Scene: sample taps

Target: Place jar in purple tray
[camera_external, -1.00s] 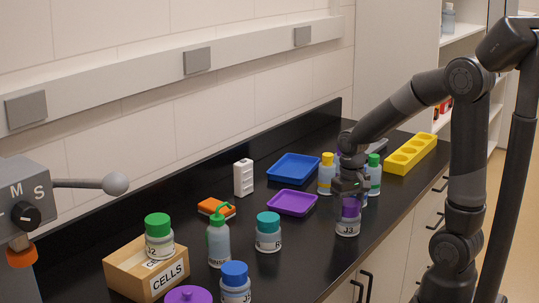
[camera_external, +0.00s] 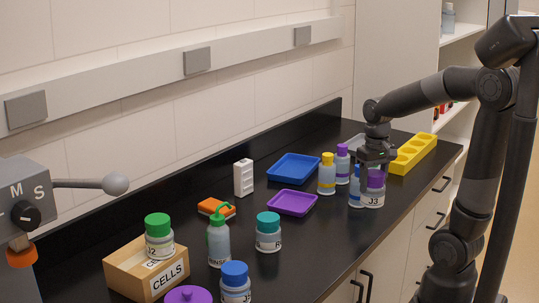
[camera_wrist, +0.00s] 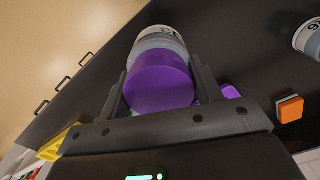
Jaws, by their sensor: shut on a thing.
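A jar (camera_external: 373,199) with a purple lid and a label reading J3 is held in my gripper (camera_external: 375,165). In the wrist view the same jar (camera_wrist: 158,72) sits between the two fingers (camera_wrist: 160,92), which are on either side of its purple lid. I cannot tell whether its base touches the bench. The purple tray (camera_external: 292,203) lies flat and empty on the black bench, left of the jar in the external view.
A blue tray (camera_external: 293,168) lies behind the purple one. Yellow-capped (camera_external: 327,176), purple-capped (camera_external: 342,165) and small blue (camera_external: 355,190) bottles stand left of the jar. A yellow rack (camera_external: 413,152) is behind it. A teal-lidded jar (camera_external: 268,233) stands before the purple tray.

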